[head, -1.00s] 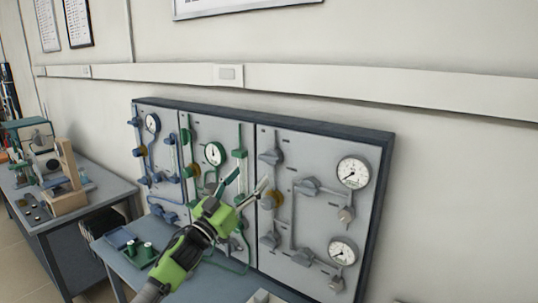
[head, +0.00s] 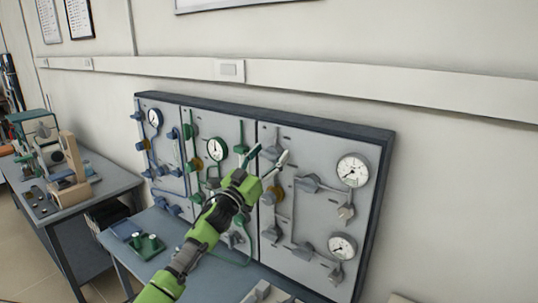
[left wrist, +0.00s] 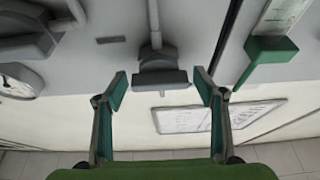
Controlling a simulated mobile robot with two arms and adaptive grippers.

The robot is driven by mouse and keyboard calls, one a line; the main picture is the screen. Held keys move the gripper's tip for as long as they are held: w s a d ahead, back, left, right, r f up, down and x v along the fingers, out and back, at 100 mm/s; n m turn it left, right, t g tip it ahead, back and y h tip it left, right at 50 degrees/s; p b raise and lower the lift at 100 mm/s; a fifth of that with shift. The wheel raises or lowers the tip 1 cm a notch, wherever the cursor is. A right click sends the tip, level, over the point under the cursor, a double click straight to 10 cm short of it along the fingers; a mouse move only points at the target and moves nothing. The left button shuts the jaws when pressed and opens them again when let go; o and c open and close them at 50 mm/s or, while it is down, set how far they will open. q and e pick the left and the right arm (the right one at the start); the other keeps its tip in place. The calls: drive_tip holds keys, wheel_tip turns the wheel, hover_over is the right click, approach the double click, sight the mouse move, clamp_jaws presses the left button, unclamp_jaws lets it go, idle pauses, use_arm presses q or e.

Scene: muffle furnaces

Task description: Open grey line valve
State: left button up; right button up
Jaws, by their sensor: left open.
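The grey panel (head: 320,160) is the right section of the wall board and carries several grey valves and two white dials. My left gripper (head: 268,156) is open at its upper left, by the top-left grey valve (head: 271,151), which the fingers partly cover. In the left wrist view the grey valve handle (left wrist: 161,79) lies between the two open fingertips (left wrist: 160,89), with a gap on each side. My right gripper is not in view.
A green valve (left wrist: 268,58) is beside the grey one, across a panel seam. A dial (head: 353,171) is to the right. A bench (head: 165,234) with green-topped items is below the board. Equipment stands on the left table (head: 113,180).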

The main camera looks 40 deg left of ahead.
use_arm(q)
drive_tip(key=c, duration=1.1)
drive_tip(key=shift+m, duration=0.3)
drive_tip(key=m+h+b, duration=0.1)
drive_tip(key=m+h, duration=0.2)
drive_tip(key=m, duration=0.2)
drive_tip(key=shift+b, duration=0.3)
drive_tip(key=m+h, duration=0.1)
drive_tip(key=m, duration=0.2)
drive_tip(key=m+g+h+b, duration=0.1)
drive_tip(key=m, duration=0.2)
drive_tip(key=shift+d+h, duration=0.1)
drive_tip(key=shift+h, duration=0.3)
drive_tip(key=m+g, duration=0.1)
drive_tip(key=m, duration=0.2)
drive_tip(key=m+g+h, duration=0.1)
drive_tip(key=m, duration=0.1)
drive_tip(key=shift+d+m, duration=0.1)
drive_tip(key=shift+m, duration=0.3)
drive_tip(key=m+g, duration=0.1)
drive_tip(key=m, duration=0.1)
drive_tip(key=shift+m+h+p, duration=0.3)
drive_tip(key=shift+h+p, duration=0.1)
drive_tip(key=shift+f+m+g+p, duration=0.2)
drive_tip(key=shift+m+g+p, duration=0.25)
drive_tip(key=shift+m, duration=0.65)
drive_tip(key=shift+f, duration=0.1)
